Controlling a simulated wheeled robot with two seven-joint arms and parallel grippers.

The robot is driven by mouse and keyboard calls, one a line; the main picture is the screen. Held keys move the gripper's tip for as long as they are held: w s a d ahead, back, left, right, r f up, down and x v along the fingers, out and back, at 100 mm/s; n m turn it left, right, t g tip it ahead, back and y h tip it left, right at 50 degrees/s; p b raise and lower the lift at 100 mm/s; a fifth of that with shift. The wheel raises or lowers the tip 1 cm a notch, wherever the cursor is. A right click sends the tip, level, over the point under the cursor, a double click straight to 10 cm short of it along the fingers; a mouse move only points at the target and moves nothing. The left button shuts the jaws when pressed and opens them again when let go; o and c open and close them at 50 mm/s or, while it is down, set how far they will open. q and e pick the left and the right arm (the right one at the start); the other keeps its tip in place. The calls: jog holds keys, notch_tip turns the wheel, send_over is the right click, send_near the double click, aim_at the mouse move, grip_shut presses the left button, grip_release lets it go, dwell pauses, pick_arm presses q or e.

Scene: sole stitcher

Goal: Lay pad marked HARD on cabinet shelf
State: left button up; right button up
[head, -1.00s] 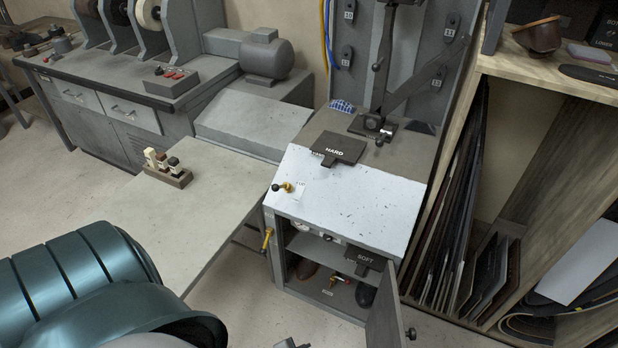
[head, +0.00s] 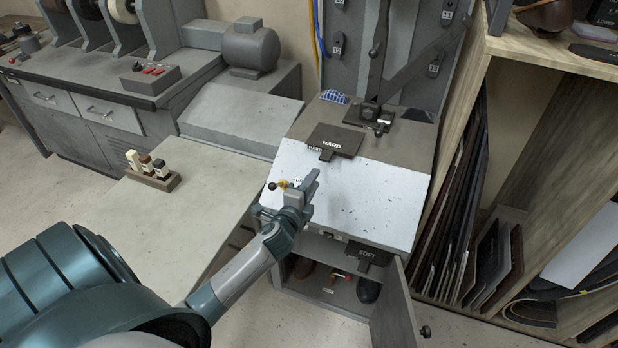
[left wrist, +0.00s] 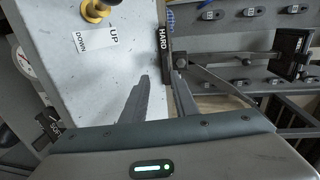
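The dark pad marked HARD (head: 335,140) lies on the brown top of the machine, its tab over the edge of the sloped white panel. It also shows edge-on in the left wrist view (left wrist: 164,55). My left gripper (head: 311,181) is over the white panel, below and apart from the pad. In the left wrist view its two fingers (left wrist: 162,82) are spread, with nothing between them, pointing toward the pad. The cabinet shelf (head: 318,246) is inside the open cabinet under the panel. A pad marked SOFT (head: 367,256) is at its right. My right gripper is out of view.
The cabinet door (head: 397,312) stands open at the right. A yellow-collared lever with an UP/DOWN label (left wrist: 97,36) is on the panel near my left gripper. A press arm (head: 376,70) rises behind the pad. A grey table (head: 190,225) lies to the left.

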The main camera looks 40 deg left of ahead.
aim_at(324, 160)
pick_arm(q)
jog(key=shift+w+a+r, duration=0.2)
jog(key=shift+r, duration=0.45)
jog(key=shift+w, duration=0.1)
jog(key=b+x, duration=0.1)
jog(key=x, duration=0.3)
jog(key=shift+w+f+b, duration=0.1)
jog(key=shift+w+b, duration=0.1)
jog(key=shift+b, duration=0.2)
jog(key=shift+b+x, duration=0.5)
jog(key=shift+x, duration=1.5)
jog(key=shift+w+a, duration=0.2)
jog(key=shift+w, duration=0.5)
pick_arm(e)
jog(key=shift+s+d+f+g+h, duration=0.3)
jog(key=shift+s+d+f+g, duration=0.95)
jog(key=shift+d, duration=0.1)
